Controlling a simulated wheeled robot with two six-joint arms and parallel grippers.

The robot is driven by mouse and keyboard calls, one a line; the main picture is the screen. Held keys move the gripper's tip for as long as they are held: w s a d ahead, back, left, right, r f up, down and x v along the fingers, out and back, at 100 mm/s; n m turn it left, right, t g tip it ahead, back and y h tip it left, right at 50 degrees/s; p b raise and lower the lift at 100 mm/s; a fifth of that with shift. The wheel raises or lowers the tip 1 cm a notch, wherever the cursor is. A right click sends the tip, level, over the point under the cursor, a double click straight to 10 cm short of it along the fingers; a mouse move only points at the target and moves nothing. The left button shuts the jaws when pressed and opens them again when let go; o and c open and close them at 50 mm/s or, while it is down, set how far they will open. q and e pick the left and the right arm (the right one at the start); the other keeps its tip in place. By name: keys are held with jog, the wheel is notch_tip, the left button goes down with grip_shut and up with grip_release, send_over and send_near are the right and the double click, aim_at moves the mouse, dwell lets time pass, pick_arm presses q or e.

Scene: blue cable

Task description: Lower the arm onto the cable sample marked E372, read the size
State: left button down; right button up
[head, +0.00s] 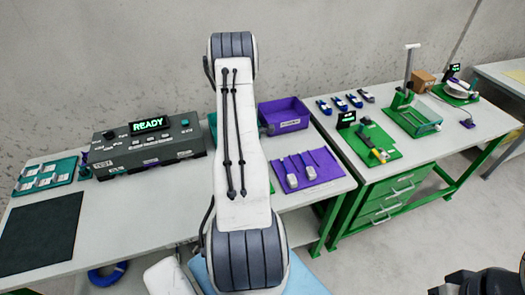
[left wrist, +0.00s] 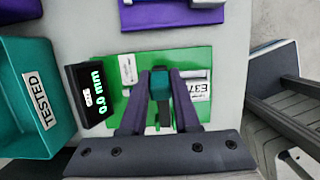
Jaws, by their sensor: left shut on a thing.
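In the left wrist view, my left gripper (left wrist: 160,82) is shut on a teal block (left wrist: 160,88), seemingly the arm's handle, above a green base plate (left wrist: 120,58). A white label reading E37 and a partly hidden digit (left wrist: 201,90) lies upside down just right of the fingers. The cable sample itself is hard to make out. A black display (left wrist: 90,95) left of the fingers shows green digits, sideways, that seem to read 0.0 mm. In the head view my own arm hides this spot and my left gripper.
A teal bin marked TESTED (left wrist: 40,130) stands left of the plate, and a purple tray (left wrist: 135,18) lies above it. In the head view, a grey box reading READY (head: 150,143) stands on the left table. A dark mat (head: 40,233) lies at its front left.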

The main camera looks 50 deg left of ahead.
pick_arm(q)
jog(key=x, duration=0.3)
jog(key=shift+w+d+r+b, duration=0.15)
jog(key=shift+w+b, duration=0.1)
jog(key=shift+b, duration=0.1)
jog(key=shift+b+x, duration=0.45)
jog(key=shift+x, duration=0.35)
jog(key=shift+w, duration=0.15)
jog(key=c, duration=0.6)
grip_release()
jog(key=shift+c, duration=0.2)
jog(key=shift+r, duration=0.1)
jog(key=b+v, duration=0.1)
jog(key=v, duration=0.9)
jog(key=shift+r, duration=0.15)
